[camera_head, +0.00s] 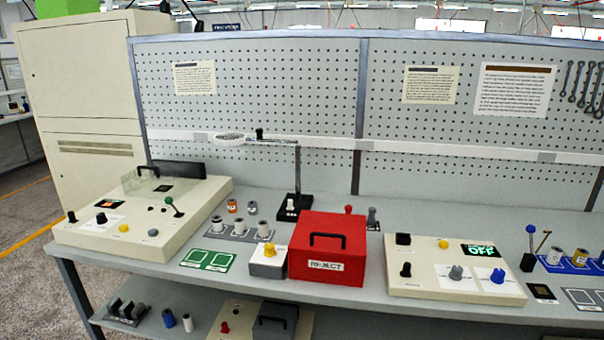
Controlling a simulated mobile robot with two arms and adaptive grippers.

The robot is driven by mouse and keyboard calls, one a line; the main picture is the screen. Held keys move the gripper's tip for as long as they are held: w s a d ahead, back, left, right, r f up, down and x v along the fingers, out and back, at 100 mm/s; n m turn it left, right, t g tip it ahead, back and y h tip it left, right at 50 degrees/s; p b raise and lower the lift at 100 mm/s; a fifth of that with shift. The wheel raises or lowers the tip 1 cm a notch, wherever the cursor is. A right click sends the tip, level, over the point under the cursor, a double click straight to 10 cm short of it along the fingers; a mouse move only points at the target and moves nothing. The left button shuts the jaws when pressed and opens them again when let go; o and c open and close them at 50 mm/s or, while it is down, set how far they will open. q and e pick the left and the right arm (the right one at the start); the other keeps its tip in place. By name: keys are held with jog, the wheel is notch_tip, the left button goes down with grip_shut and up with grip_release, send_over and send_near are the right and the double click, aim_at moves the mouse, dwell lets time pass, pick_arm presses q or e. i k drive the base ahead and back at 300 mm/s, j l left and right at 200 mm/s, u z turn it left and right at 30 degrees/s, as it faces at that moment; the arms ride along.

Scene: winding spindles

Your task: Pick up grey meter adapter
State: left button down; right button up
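Several grey pieces could be the grey meter adapter, and I cannot tell which one is. A grey piece (456,272) stands on the cream control box at the right, beside a similar blue one (497,276). A darker grey piece (372,217) stands on the bench behind the red box. On the lower shelf at the left, a dark rack (113,319) holds black and grey pieces, with a grey one (138,310) at its right end. Neither of my grippers is in view.
A red REJECT box (355,248) stands mid-bench. A cream machine (84,236) is at the left and a cream control box (430,284) at the right. A grey holder (217,234) carries spindles. A magnifier lamp (297,180) stands behind. A pegboard (270,100) closes off the back.

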aim_at(371, 220)
jog(key=i+l, duration=0.1)
jog(key=l, duration=0.3)
jog(key=i+l+z, duration=0.1)
jog(key=l, duration=0.25)
jog(key=i+l, duration=0.1)
jog(key=l, duration=0.3)
jog(key=i+l, duration=0.1)
jog(key=l, duration=0.3)
jog(key=k+z, duration=0.05)
